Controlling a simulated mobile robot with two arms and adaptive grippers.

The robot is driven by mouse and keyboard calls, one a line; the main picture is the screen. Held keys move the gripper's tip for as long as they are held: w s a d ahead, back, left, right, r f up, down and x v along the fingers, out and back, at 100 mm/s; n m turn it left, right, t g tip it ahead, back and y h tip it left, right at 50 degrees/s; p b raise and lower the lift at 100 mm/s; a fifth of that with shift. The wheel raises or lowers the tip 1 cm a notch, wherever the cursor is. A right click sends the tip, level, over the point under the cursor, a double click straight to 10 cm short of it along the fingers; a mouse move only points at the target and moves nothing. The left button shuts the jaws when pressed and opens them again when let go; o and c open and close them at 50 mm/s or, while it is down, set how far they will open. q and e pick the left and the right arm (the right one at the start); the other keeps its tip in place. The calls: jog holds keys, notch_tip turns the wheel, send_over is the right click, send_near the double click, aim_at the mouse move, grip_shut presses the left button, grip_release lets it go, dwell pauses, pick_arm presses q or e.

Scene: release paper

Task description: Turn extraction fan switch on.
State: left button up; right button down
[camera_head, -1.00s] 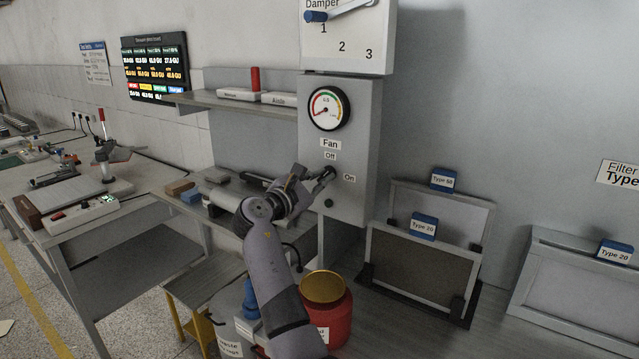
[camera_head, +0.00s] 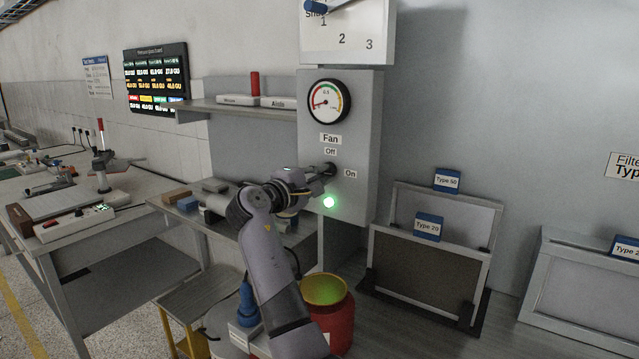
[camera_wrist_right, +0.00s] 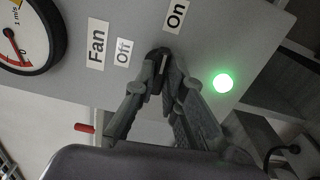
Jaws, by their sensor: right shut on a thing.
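The fan switch (camera_head: 329,168) is a dark knob on the grey control box (camera_head: 364,130). The label "Fan" is above it, "Off" (camera_head: 330,151) just above it and "On" (camera_head: 350,174) to its right. My right gripper (camera_head: 322,176) is at the knob. In the wrist view its fingers (camera_wrist_right: 163,75) are closed around the knob (camera_wrist_right: 158,55), which they partly hide, so its exact pointing is hard to read. A round lamp (camera_head: 329,202) below the switch glows green; it also shows in the wrist view (camera_wrist_right: 223,83). My left gripper is not in view.
Framed filters (camera_head: 420,268) stand to the right. A red bin (camera_head: 339,316) is below my right arm. A workbench with tools (camera_head: 130,205) is at left.

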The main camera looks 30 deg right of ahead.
jog(key=shift+f+m, duration=0.15)
jog(key=shift+m, duration=0.35)
jog(key=c, duration=1.7)
grip_release()
jog(key=shift+o, duration=0.2)
jog(key=v, duration=1.2)
